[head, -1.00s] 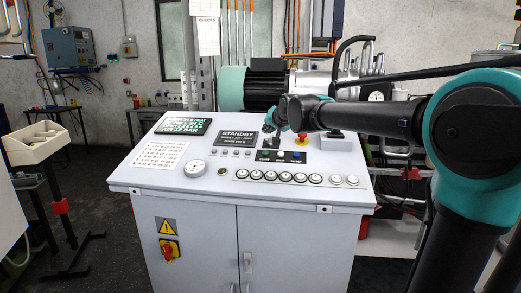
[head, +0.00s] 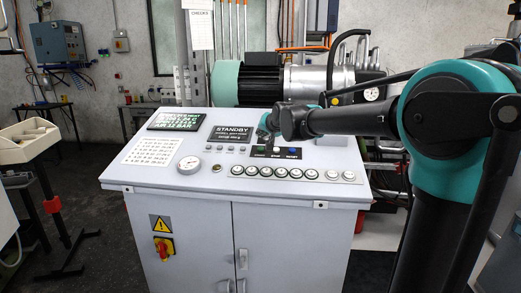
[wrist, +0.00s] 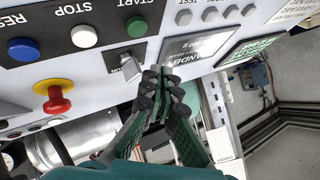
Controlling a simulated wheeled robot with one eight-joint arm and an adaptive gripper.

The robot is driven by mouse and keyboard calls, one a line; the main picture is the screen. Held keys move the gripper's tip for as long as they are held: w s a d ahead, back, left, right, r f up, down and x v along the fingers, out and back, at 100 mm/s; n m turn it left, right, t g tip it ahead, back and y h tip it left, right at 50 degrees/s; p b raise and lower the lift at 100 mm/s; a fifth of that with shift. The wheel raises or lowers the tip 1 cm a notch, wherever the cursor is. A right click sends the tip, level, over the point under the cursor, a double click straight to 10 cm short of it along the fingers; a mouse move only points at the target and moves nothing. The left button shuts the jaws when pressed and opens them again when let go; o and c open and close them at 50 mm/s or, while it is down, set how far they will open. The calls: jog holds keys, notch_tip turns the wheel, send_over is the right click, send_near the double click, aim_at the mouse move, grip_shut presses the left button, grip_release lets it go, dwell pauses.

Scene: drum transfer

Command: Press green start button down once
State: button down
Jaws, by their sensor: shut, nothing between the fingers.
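The green start button (wrist: 137,26) shows in the wrist view on a black strip, under the upside-down label START. It stands proud of the strip. My gripper (wrist: 162,75) is shut and empty, its fingertips below and right of the button in that picture, apart from it. In the head view my gripper (head: 266,131) hangs over the console (head: 150,185) near the black button strip (head: 276,152).
The white stop button (wrist: 84,36) and blue reset button (wrist: 24,49) share the strip. A key-like switch (wrist: 128,66) and a red mushroom button (wrist: 57,100) are close by. The screen (head: 232,133) reads STANDBY. Round gauges or buttons line the console front.

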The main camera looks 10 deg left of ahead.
aim_at(261, 154)
jog(key=shift+w+f, duration=0.25)
jog(key=shift+f, duration=0.4)
jog(key=shift+w+f, duration=0.2)
jog(key=shift+f, duration=0.5)
jog(key=shift+w+f, duration=0.25)
jog(key=shift+f, duration=0.4)
jog(key=shift+f, duration=0.15)
jog(key=shift+w+f, duration=0.1)
jog(key=shift+f, duration=0.15)
jog(key=shift+w+f, duration=0.15)
jog(key=shift+f, duration=0.3)
dwell(0.7)
jog(key=shift+r, duration=0.15)
jog(key=shift+s+r, duration=0.3)
jog(key=shift+r, duration=0.4)
jog(key=shift+s+r, duration=0.25)
jog(key=shift+r, duration=0.55)
jog(key=shift+s+r, duration=0.3)
jog(key=shift+r, duration=0.5)
jog(key=shift+s+r, duration=0.25)
jog(key=shift+r, duration=0.55)
